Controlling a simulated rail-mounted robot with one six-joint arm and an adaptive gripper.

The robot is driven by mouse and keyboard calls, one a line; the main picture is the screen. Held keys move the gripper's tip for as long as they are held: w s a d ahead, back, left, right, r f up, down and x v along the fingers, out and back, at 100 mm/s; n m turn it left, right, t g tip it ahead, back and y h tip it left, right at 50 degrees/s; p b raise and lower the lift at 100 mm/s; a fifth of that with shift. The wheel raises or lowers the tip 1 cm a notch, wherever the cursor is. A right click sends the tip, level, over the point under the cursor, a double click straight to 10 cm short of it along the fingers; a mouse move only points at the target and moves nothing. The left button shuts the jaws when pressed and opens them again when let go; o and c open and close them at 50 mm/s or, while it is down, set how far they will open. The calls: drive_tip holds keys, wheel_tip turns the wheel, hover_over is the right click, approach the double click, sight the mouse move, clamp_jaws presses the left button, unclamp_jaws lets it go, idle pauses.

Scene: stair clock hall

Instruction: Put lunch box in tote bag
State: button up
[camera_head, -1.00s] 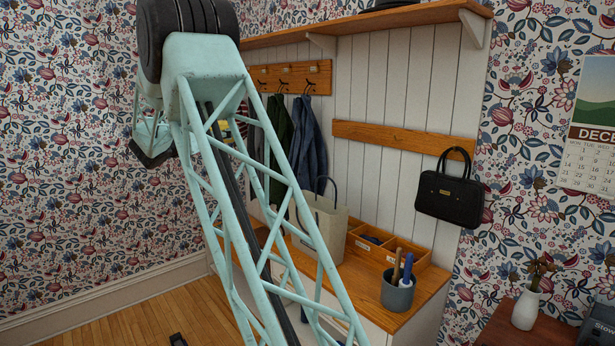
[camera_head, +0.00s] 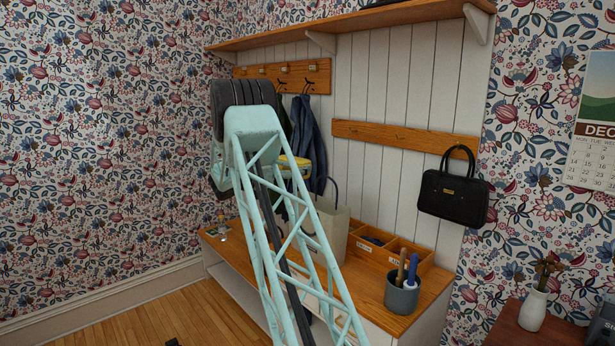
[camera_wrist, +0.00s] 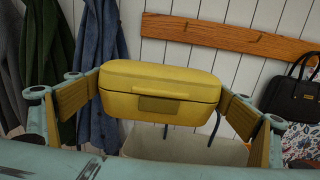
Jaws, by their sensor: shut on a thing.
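The lunch box is yellow with a lid and a front latch. In the wrist view the lunch box (camera_wrist: 160,94) is held between the two finger pads of my gripper (camera_wrist: 162,98). In the head view only a small yellow part of the lunch box (camera_head: 293,162) shows behind my arm. The cream tote bag (camera_head: 333,228) stands upright on the bench with its dark handles up, partly hidden by my arm. In the wrist view the tote bag (camera_wrist: 190,148) shows below and behind the lunch box, its opening partly covered by it. The lunch box looks above the bag.
The wooden bench (camera_head: 378,316) holds a divided wooden tray (camera_head: 420,262) and a grey cup (camera_head: 402,293) of tools right of the bag. Coats (camera_head: 312,140) hang behind. A black handbag (camera_head: 452,197) hangs at right. A small glass item (camera_head: 222,230) stands at the bench's left end.

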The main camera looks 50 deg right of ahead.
drive_tip(key=s+d+f+m+g, duration=0.1)
drive_tip(key=s+d+f+g, duration=0.1)
drive_tip(key=s+d+f, duration=0.2)
drive_tip(key=shift+s+d, duration=0.4)
drive_tip(key=shift+d, duration=0.05)
drive_tip(key=shift+f+b, duration=0.3)
wheel_tip(320, 180, down, 9)
drive_tip(key=b, duration=0.3)
drive_tip(key=shift+b, duration=0.3)
idle(1.0)
idle(0.4)
drive_tip(key=o, duration=0.6)
drive_tip(key=shift+c, duration=0.2)
drive_tip(key=shift+r, duration=0.2)
